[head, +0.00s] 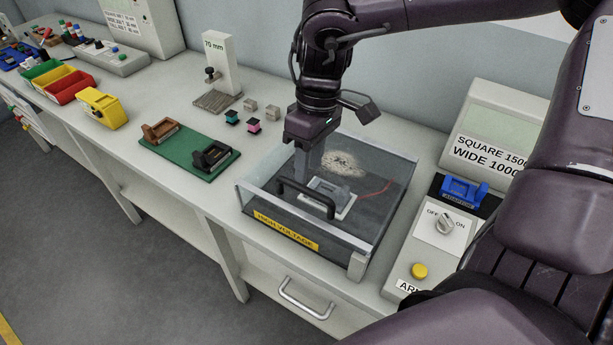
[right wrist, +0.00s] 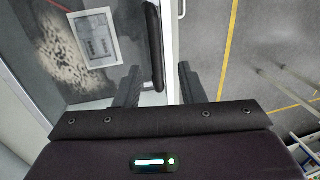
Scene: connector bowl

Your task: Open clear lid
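The clear lid (head: 375,165) lies closed over a shallow box on the bench, with a yellow HIGH VOLTAGE label (head: 286,230) on its front. A black bar handle (head: 305,197) sits near the lid's front edge; it also shows in the right wrist view (right wrist: 153,45). My right gripper (head: 308,170) points down over the lid, just behind the handle in the head view. In the right wrist view its fingers (right wrist: 157,80) are apart, and the handle appears in the gap between them. Contact with the handle cannot be told. My left gripper is out of view.
Inside the box are a grey-white fixture (head: 332,197), a scorched patch and a red wire. A switch panel (head: 437,235) with a blue adapter (head: 463,191) stands right. A green mat (head: 190,152) with two holders lies left. A drawer handle (head: 305,300) projects below the bench front.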

